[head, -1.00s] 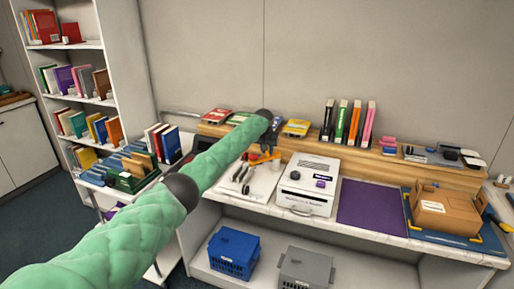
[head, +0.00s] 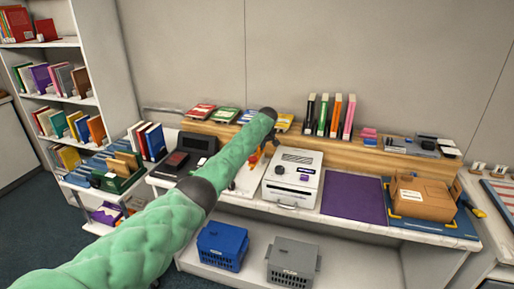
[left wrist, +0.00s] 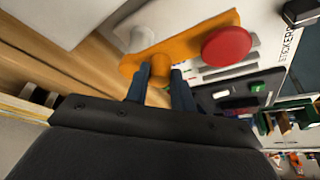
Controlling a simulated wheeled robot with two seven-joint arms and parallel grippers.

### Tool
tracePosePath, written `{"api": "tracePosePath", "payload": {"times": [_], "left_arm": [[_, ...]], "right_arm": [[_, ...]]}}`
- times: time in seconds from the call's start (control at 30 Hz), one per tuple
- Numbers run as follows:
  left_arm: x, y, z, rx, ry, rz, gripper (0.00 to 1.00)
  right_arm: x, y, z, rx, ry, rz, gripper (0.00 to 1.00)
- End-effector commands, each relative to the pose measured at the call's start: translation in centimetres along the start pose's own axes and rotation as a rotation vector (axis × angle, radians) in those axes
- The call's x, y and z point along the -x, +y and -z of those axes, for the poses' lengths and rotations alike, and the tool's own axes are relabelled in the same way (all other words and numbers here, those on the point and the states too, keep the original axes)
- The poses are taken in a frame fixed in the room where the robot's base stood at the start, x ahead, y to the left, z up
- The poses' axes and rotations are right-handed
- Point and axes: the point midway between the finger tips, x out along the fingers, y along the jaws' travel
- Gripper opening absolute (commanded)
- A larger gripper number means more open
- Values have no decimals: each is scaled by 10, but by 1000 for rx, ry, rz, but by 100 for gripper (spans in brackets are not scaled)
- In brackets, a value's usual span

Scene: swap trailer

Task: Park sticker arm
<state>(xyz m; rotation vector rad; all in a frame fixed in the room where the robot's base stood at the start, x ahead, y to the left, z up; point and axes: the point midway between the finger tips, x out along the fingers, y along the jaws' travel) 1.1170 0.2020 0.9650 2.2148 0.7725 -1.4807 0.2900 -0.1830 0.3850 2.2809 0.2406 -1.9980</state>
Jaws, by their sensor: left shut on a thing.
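An orange bar (left wrist: 165,48) with a round red knob (left wrist: 227,46) at one end shows in the left wrist view; it appears to be the sticker arm. My left gripper (left wrist: 161,75) is shut on a short orange peg (left wrist: 158,74) of this bar, one dark finger on each side. A white panel with lettering (left wrist: 282,45) that reads like "STICKERS" lies beside the bar. In the head view my left gripper (head: 276,142) is small and mostly hidden behind my green-sleeved arm, above the counter. A bit of orange (head: 256,157) shows just below it. My right gripper is not in view.
A white machine (head: 293,180) stands just right of the gripper, with a purple mat (head: 354,202) and a cardboard box (head: 421,198) farther right. Upright books (head: 330,115) stand on the wooden ledge behind. Blue (head: 222,246) and grey (head: 292,262) crates sit below.

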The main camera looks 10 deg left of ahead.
Motion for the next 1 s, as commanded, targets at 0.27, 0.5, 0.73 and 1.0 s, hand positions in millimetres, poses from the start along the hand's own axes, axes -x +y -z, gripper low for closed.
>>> {"api": "tracePosePath", "payload": {"times": [0.27, 0.5, 0.73, 1.0], "left_arm": [[1, 2, -1, 25, 0, 9, 0], [1, 2, -1, 24, 0, 9, 0], [1, 2, -1, 24, 0, 9, 46], [2, 2, -1, 24, 0, 9, 46]], "right_arm": [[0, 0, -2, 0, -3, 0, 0], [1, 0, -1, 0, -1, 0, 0], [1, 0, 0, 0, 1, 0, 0], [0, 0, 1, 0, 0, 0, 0]]}}
